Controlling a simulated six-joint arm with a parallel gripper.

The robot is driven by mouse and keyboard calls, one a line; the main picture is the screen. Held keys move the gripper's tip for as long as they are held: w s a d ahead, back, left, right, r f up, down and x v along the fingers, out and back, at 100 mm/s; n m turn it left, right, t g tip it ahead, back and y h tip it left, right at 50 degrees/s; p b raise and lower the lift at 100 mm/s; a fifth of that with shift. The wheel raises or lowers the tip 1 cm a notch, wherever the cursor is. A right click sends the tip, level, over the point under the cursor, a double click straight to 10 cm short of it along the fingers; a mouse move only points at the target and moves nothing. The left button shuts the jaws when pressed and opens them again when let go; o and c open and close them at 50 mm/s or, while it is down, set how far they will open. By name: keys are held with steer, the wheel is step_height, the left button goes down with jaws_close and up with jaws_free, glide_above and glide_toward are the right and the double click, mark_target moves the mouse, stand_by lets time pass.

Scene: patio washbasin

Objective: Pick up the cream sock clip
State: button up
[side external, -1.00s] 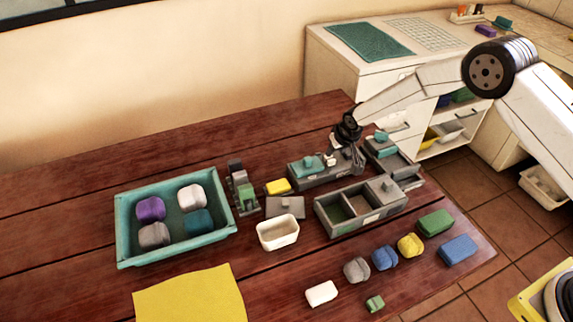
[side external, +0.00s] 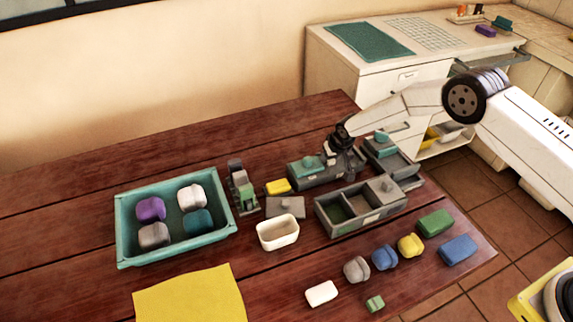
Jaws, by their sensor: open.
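I cannot make out a thing that is surely the cream sock clip. My gripper (side external: 346,168) is open and points down at the right end of a long grey box (side external: 312,180) with a teal-knobbed lid. The fingers hide what lies between and below them, and I cannot tell if they touch anything. A grey divided box (side external: 358,222) stands in front of my gripper, with a grey lid over its right part. Another grey box with a teal knob (side external: 390,160) stands just right of my gripper.
A teal tray (side external: 125,232) with several rolled bundles stands left. A cream open tub (side external: 277,236), a grey lid (side external: 284,207) and a yellow block (side external: 278,187) are near the middle. A white block (side external: 321,293) and several coloured pieces lie front right. A yellow cloth (side external: 190,297) lies in front.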

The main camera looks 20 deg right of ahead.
stand_by(0.3)
jaws_close()
steer(key=shift+r, duration=0.1)
steer(key=shift+r, duration=1.6)
steer(key=s+d+r, duration=0.1)
steer(key=s+r, duration=0.8)
steer(key=s, duration=0.5)
steer(key=shift+d+r, duration=0.2)
steer(key=shift+r, duration=0.1)
